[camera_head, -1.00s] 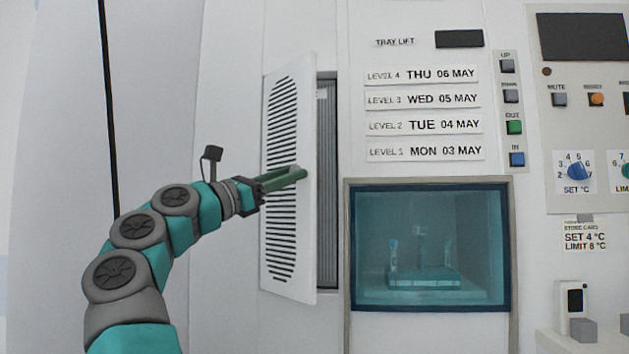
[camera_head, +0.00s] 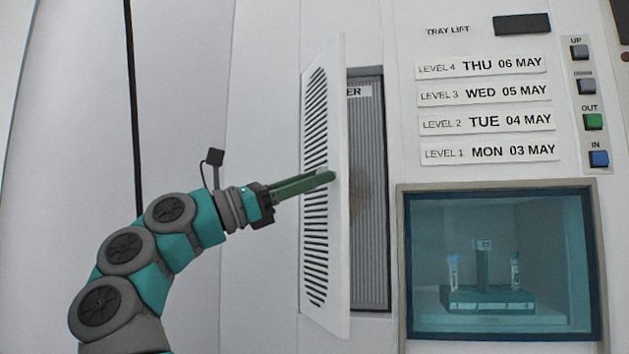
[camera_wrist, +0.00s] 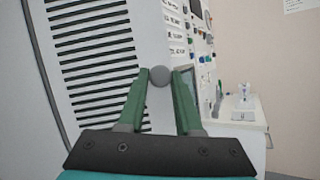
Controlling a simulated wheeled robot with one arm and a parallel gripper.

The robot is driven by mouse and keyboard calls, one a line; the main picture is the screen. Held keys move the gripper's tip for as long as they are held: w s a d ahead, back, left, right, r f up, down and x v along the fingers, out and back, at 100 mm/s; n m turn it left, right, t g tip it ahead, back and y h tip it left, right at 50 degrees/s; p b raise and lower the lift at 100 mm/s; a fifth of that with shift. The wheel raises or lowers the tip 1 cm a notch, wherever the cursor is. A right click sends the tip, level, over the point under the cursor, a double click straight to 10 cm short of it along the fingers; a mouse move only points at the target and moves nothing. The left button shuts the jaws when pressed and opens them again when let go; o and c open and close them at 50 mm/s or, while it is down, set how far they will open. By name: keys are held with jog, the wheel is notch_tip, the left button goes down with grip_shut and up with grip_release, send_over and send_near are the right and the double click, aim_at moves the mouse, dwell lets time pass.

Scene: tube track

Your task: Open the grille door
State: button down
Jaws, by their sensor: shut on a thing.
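The white grille door (camera_head: 318,240) with dark slots stands ajar, hinged on its left, its right edge swung out from the cabinet. Behind it a grey ribbed panel (camera_head: 368,220) shows in the opening, with a partly hidden label ending in "ER" at its top. My gripper (camera_head: 328,177) reaches in from the left with its green fingers at the door's free edge. In the wrist view the fingers are shut on a round grey knob (camera_wrist: 159,77) at the door's edge, and the slotted door face (camera_wrist: 95,50) fills the left.
The tray lift window (camera_head: 500,265) with a tube rack inside is right of the opening. Level labels (camera_head: 485,122) and coloured buttons (camera_head: 593,121) are above it. A dark vertical cable or rod (camera_head: 133,110) is at the left.

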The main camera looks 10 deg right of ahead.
jog(key=c, duration=0.9)
grip_release()
jog(key=shift+o, duration=0.2)
jog(key=shift+a, duration=0.1)
jog(key=w+p+v, duration=0.1)
jog(key=v, duration=0.6)
jog(key=shift+s+a, duration=0.3)
jog(key=shift+s, duration=0.25)
jog(key=shift+f, duration=0.15)
jog(key=shift+c, duration=0.3)
